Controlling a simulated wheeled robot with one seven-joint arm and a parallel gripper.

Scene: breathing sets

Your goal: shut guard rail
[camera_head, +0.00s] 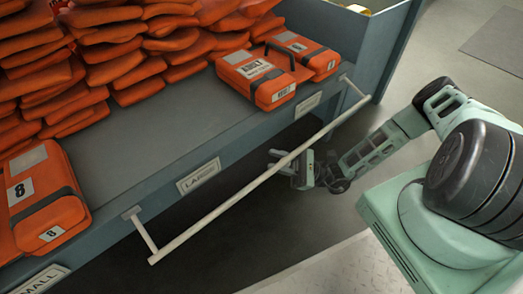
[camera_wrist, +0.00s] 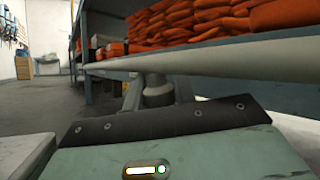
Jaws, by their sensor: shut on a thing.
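The guard rail (camera_head: 235,199) is a long pale bar on two short end arms hinged at the shelf's front edge. It stands out from the shelf (camera_head: 150,185), with a gap between bar and shelf. In the wrist view the rail (camera_wrist: 240,58) runs across the picture, close to the camera. My gripper (camera_head: 287,160) is at the rail, right of its middle, and is shut on it. The rail partly hides the fingers in the head view.
Orange cases stand on the shelf at the left (camera_head: 45,200) and right (camera_head: 258,80), with orange packs (camera_head: 110,50) stacked behind. The shelf front carries labels (camera_head: 198,177). A grey-blue side panel (camera_head: 385,50) bounds the right end. The floor right of it is open.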

